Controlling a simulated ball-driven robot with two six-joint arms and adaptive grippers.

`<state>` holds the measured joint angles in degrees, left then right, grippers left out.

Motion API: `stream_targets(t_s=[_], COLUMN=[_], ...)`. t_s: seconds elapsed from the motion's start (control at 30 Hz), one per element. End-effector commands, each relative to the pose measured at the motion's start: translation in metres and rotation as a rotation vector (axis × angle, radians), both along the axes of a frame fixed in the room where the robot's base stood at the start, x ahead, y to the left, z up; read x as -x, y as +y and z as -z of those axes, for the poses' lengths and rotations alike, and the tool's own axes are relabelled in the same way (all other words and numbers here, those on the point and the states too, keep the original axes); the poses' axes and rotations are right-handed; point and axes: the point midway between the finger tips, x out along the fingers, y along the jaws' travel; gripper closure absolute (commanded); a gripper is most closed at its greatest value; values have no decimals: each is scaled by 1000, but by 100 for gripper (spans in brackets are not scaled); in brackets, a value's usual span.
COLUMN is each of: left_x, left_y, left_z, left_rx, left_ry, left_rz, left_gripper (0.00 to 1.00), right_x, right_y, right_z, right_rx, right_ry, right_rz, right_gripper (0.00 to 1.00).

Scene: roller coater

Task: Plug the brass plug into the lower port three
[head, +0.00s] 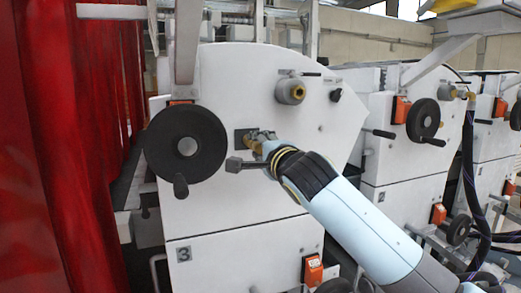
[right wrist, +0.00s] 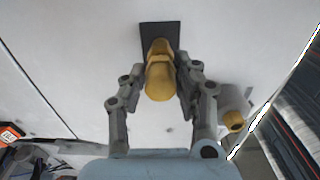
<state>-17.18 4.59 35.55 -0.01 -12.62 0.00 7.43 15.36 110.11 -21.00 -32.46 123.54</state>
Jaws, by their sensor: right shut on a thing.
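The machine panel marked 3 (head: 184,254) is white. A dark square plate (head: 240,136), at the lower port, sits right of the black handwheel; in the right wrist view the plate (right wrist: 151,31) is behind the plug. My right gripper (head: 262,143) is at the plate, shut on the brass plug (right wrist: 160,78). Its two fingers flank the plug in the right wrist view. The plug's far end overlaps the plate there; whether it is inside the port or just in front of it, I cannot tell. My left gripper is out of view.
A black handwheel (head: 185,145) projects left of the plate. A brass fitting in a grey collar (head: 291,92) is above right. Red curtains (head: 50,150) hang at left; similar machines (head: 420,140) stand at right.

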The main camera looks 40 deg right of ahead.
Motion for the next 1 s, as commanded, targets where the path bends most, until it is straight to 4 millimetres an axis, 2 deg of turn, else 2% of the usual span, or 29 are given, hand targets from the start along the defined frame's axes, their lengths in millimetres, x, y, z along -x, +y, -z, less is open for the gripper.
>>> stream_targets(t_s=[0.73,0.77,0.93,1.0], left_x=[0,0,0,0], left_y=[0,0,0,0], left_z=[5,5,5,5], left_rx=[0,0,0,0], left_ry=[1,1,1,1], left_rz=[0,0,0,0], left_gripper=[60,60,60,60], right_x=[-14,-14,-14,-14], right_y=[-3,-3,-3,-3], right_z=[0,0,0,0], right_rx=[1,1,0,0], right_ry=[-1,-1,-1,0], right_rz=[0,0,0,0], right_gripper=[100,70,47,44])
